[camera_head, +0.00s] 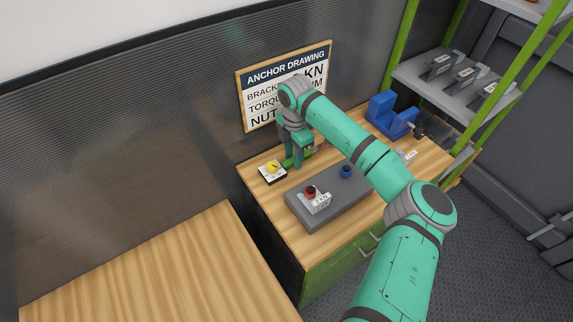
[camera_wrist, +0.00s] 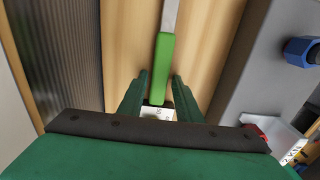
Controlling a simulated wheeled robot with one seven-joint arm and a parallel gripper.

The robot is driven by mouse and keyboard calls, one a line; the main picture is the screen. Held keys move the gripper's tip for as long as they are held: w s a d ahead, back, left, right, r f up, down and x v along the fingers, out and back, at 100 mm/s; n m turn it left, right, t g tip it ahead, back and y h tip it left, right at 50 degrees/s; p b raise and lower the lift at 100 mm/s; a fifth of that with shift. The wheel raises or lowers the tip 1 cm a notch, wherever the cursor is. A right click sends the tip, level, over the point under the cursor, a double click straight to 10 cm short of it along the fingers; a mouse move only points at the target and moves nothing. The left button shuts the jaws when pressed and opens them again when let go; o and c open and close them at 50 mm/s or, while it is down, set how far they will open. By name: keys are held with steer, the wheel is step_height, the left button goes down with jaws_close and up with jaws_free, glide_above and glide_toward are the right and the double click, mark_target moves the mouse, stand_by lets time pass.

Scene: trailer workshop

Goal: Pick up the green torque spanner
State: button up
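The green torque spanner (camera_wrist: 166,60) lies on the wooden bench top in the wrist view, its green handle nearest me and a grey metal shaft running away. In the head view a bit of its green handle (camera_head: 288,162) shows beside my gripper (camera_head: 298,158); the rest is hidden by my arm. In the wrist view my gripper's (camera_wrist: 160,76) two fingers are apart, one on each side of the handle. Gaps show between fingers and handle, so it appears not to be gripped.
A grey block (camera_head: 335,205) with a red knob (camera_head: 311,191) and a blue knob (camera_head: 346,171) stands close by. A white box with a yellow knob (camera_head: 272,167) sits left of my gripper. A blue vice-like object (camera_head: 392,115) is farther right. The wall sign (camera_head: 262,86) rises behind.

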jaws_close()
steer(key=shift+w+a+r, duration=0.1)
steer(key=shift+r, duration=0.5)
steer(key=s+r, duration=1.2)
steer(key=s, duration=0.2)
steer(key=shift+a, duration=0.3)
